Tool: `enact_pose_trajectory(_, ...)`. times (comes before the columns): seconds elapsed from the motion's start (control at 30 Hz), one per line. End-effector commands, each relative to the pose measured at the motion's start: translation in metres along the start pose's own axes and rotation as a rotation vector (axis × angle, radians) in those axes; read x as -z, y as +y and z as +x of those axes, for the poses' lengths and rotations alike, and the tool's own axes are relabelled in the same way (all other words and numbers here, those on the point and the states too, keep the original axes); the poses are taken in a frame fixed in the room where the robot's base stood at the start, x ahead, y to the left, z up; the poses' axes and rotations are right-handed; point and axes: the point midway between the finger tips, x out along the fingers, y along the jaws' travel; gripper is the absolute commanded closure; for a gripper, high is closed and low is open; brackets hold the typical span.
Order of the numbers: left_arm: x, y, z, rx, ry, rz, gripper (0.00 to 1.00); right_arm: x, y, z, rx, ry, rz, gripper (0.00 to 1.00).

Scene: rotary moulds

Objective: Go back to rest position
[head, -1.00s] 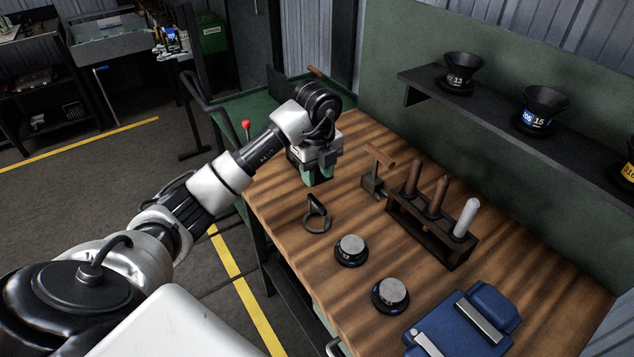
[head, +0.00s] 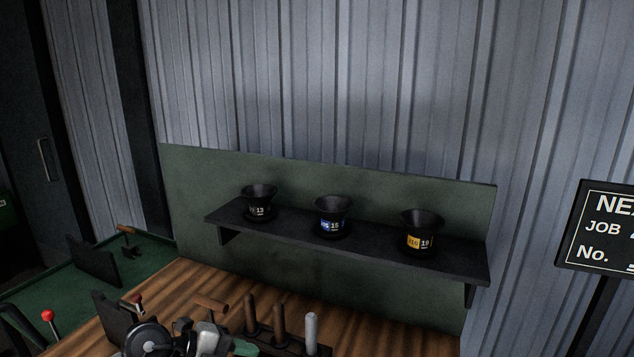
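My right gripper is not in view.
The wooden bench (head: 390,335) carries a rack of upright tools (head: 280,325) and a wood-handled tool (head: 211,304) close to my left gripper. A black shelf (head: 370,245) on a green back panel (head: 330,165) holds three black funnels (head: 333,215). A sign (head: 605,230) stands right.

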Motion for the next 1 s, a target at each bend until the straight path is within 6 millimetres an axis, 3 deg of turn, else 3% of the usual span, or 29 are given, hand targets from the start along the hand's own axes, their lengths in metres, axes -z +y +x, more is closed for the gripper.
enact_pose_trajectory(0.1, 0.036, -0.026, 0.008, 0.335, 0.099, -0.005, 0.62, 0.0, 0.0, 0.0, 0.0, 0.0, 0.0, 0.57)
enact_pose_trajectory(0.2, 0.054, -0.046, -0.003, 0.609, 0.12, -0.061, 0.62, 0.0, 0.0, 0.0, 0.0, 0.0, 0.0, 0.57)
enact_pose_trajectory(0.33, 0.057, -0.059, -0.029, 0.932, 0.064, -0.205, 0.62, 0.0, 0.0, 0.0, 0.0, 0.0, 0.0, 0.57)
enact_pose_trajectory(0.47, 0.043, -0.049, -0.058, 1.18, -0.079, -0.419, 0.62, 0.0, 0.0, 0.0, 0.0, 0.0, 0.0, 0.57)
enact_pose_trajectory(0.57, 0.026, -0.024, -0.075, 1.298, -0.234, -0.625, 0.62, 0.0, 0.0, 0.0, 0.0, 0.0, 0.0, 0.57)
enact_pose_trajectory(0.77, 0.005, 0.065, -0.087, 1.294, -0.607, -1.097, 0.62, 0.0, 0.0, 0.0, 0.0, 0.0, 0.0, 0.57)
enact_pose_trajectory(0.9, 0.018, 0.138, -0.08, 1.098, -0.842, -1.409, 0.62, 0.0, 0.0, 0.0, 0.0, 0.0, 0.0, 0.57)
enact_pose_trajectory(1.0, 0.037, 0.179, -0.073, 0.923, -0.951, -1.57, 0.62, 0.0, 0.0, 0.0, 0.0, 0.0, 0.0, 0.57)
